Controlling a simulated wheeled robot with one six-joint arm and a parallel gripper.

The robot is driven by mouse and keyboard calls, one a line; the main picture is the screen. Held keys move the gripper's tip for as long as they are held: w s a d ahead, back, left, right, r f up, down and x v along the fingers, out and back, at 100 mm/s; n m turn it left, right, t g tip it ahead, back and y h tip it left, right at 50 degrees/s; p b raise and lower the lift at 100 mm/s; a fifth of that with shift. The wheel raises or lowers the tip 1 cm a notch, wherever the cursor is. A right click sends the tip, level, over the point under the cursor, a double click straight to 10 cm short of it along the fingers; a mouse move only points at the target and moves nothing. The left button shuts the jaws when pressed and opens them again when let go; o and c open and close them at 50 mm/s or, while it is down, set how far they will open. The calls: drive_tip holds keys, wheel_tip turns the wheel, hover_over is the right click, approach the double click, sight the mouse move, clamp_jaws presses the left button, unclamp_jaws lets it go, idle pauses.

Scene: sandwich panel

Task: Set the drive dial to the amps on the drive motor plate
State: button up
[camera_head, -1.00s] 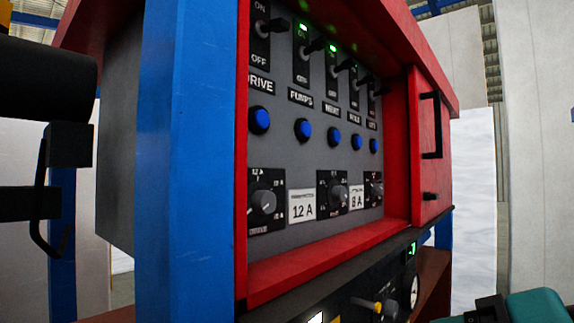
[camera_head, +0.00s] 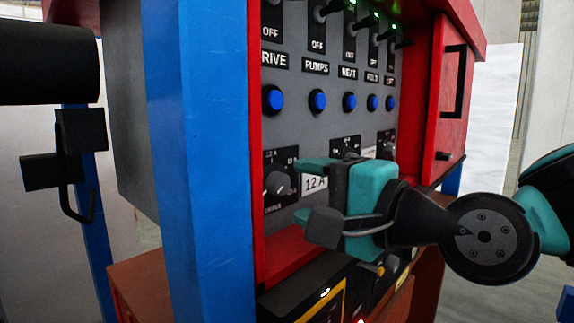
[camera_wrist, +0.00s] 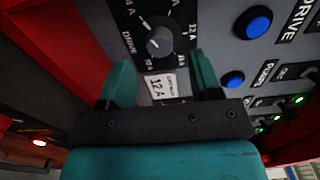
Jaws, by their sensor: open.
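The drive dial (camera_head: 278,183) is a round grey knob on a black plate, low on the grey panel under the DRIVE label. It also shows in the wrist view (camera_wrist: 160,42), with amp figures around it; its exact setting is too small to tell. My gripper (camera_head: 309,189), with teal fingers, is open and empty in front of this plate. In the wrist view its fingertips (camera_wrist: 162,68) are apart, short of the dial.
Blue buttons (camera_head: 318,100) and a row of switches (camera_head: 345,47) are above. Other dials (camera_head: 345,148) are to the right, partly hidden by my gripper. A blue post (camera_head: 195,150) and red frame (camera_head: 254,160) stand close at left; a red ledge (camera_head: 284,250) runs below.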

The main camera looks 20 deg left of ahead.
sight(284, 184)
drive_tip(key=p+x, duration=0.1)
drive_tip(key=x, duration=0.3)
drive_tip(key=c, duration=0.9)
drive_tip(key=shift+c, duration=0.2)
